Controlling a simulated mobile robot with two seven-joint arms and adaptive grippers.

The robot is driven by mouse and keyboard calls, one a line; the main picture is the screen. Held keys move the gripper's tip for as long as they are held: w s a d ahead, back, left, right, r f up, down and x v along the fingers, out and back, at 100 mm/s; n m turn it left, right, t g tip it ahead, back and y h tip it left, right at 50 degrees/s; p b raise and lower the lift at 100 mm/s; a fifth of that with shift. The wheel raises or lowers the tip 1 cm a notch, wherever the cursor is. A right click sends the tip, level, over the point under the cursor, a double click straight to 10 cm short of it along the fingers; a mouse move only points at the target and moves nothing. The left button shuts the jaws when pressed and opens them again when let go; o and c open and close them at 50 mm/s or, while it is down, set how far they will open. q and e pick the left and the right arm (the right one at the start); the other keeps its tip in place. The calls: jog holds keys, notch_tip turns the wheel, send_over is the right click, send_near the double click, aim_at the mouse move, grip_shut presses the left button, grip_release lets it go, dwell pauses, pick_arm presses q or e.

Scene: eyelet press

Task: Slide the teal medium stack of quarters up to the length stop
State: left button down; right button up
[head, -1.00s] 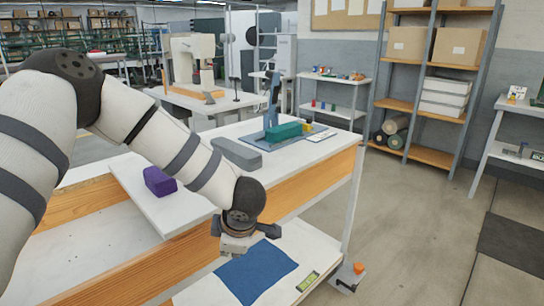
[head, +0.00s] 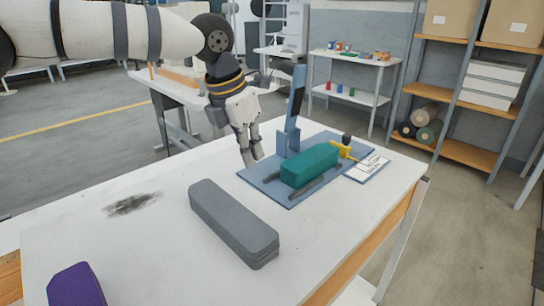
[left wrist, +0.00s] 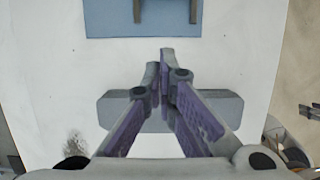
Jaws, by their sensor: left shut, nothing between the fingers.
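The teal stack (head: 309,165) lies on the blue base plate (head: 289,200) of the eyelet press, between dark rails. A yellow piece (head: 341,149), perhaps the length stop, stands near its far right end; I cannot tell whether they touch. The upright blue press arm (head: 295,108) rises behind the stack. My left gripper (head: 250,160) is shut and empty, pointing down left of the press, apart from the teal stack. In the left wrist view its closed fingers (left wrist: 163,65) show, with the plate's edge (left wrist: 110,24) at the top; the teal stack is out of that view.
A grey stack (head: 233,222) lies on the white table (head: 150,245) in front of the press; it also shows beneath the fingers in the wrist view (left wrist: 225,107). A purple stack (head: 75,288) is at the near left. A white card (head: 367,169) lies right of the press.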

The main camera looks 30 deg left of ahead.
aim_at(278, 187)
pick_arm(q)
jog(key=b+x, duration=0.1)
jog(key=x, duration=0.8)
jog(key=shift+f, duration=0.15)
jog(key=w, duration=0.2)
jog(key=w+d+b, duration=0.1)
jog(key=shift+w+f, duration=0.15)
jog(key=shift+f, duration=0.2)
jog(key=shift+w+d+r, duration=0.1)
jog(key=shift+w+d, duration=0.1)
jog(key=shift+w, duration=0.1)
jog(key=shift+w+r, duration=0.1)
jog(key=shift+r, duration=0.05)
pick_arm(e)
jog(key=shift+s+f+g, duration=0.5)
jog(key=shift+s+f, duration=0.75)
